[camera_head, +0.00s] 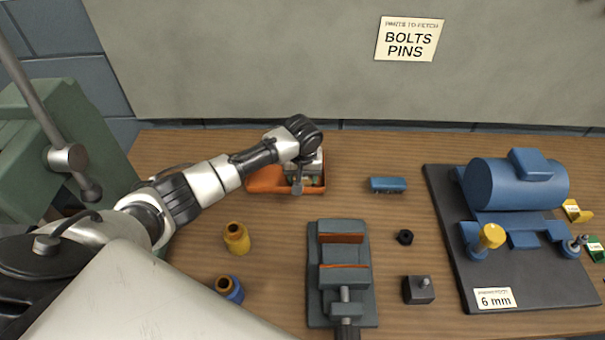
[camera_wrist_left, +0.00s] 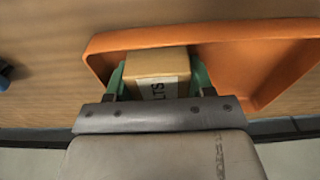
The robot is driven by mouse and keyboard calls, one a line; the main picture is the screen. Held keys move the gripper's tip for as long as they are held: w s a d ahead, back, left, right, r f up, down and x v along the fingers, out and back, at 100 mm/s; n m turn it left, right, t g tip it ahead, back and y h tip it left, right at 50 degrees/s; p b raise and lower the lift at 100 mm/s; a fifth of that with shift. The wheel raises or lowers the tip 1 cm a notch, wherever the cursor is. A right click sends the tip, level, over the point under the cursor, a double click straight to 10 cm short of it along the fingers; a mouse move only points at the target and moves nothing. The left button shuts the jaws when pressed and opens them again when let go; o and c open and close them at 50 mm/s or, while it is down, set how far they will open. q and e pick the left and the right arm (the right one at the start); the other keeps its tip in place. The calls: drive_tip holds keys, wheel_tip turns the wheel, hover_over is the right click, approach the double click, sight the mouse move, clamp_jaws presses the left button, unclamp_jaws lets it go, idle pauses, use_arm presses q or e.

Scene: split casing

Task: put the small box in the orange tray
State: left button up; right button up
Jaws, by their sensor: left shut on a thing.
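The orange tray (camera_head: 262,181) stands at the back of the bench, left of centre, and fills much of the left wrist view (camera_wrist_left: 245,42). My left gripper (camera_head: 301,181) is at the right part of the tray, with its fingers pointing down. In the left wrist view its green fingers (camera_wrist_left: 157,83) are shut on the small box (camera_wrist_left: 157,63), a tan cardboard box with a white label showing "LTS". The box is over or inside the tray's outline; I cannot tell whether it touches the floor of the tray. The head view mostly hides the box behind my wrist.
A grey vise (camera_head: 326,293) stands at front centre. A small blue block (camera_head: 387,185), a black nut (camera_head: 404,237) and a dark block (camera_head: 418,291) lie to the right. A blue motor (camera_head: 510,185) sits on a dark plate.

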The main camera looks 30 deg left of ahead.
use_arm(q)
drive_tip(key=o, duration=1.1)
drive_tip(key=shift+c, duration=0.2)
wheel_tip(320, 180, up, 12)
drive_tip(key=s, duration=0.1)
drive_tip(key=shift+s+d+b, duration=0.15)
drive_tip(key=shift+d+b, duration=0.15)
drive_tip(key=shift+b, duration=0.05)
